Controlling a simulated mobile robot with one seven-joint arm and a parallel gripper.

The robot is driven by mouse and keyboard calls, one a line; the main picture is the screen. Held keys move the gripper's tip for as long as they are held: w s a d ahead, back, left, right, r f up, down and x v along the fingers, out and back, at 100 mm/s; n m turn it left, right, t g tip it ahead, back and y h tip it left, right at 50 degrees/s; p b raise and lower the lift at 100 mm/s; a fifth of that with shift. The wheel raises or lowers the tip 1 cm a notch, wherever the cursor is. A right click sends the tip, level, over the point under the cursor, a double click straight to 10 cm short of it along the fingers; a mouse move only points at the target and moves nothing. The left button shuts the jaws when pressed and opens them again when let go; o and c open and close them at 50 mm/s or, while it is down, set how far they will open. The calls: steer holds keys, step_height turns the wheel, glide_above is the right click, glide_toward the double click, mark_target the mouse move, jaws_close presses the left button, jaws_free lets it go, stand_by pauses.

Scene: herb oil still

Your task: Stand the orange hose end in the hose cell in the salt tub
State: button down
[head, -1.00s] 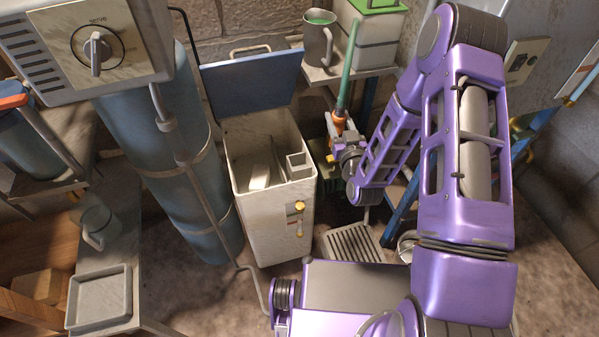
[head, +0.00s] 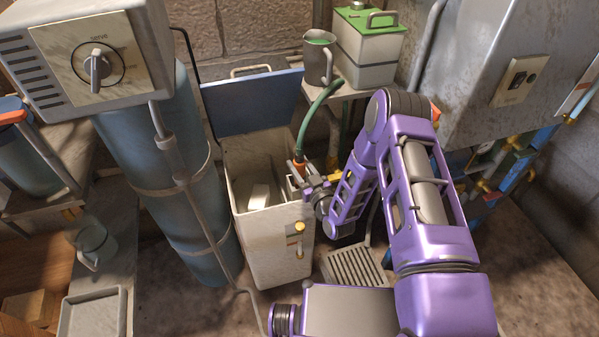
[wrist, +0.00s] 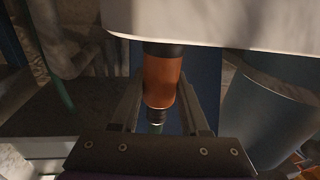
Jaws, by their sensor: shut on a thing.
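The orange hose end (head: 299,165) is held upright in my gripper (head: 301,181) over the right side of the salt tub (head: 272,245), with the green hose (head: 309,118) rising from it. In the wrist view the orange hose end (wrist: 162,78) stands between the two fingers of my gripper (wrist: 160,108), close to a pale surface. The tub is open, its blue lid (head: 252,103) raised. My gripper mostly hides the hose cell on the tub's right. I cannot tell whether the hose end's lower tip is inside the cell.
A white block (head: 259,196) lies inside the tub. A blue cylinder (head: 165,190) stands close on the left. A grey mug (head: 318,62) and a green-topped canister (head: 366,50) stand on the shelf behind. A floor grate (head: 355,266) lies right of the tub.

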steer(key=shift+f, duration=1.15)
steer(key=shift+f, duration=0.15)
steer(key=shift+c, duration=2)
jaws_free()
steer(key=shift+s+d, duration=0.1)
steer(key=shift+s, duration=0.05)
steer(key=v, duration=1.1)
steer(key=shift+s+p, duration=0.35)
steer(key=shift+p, duration=0.1)
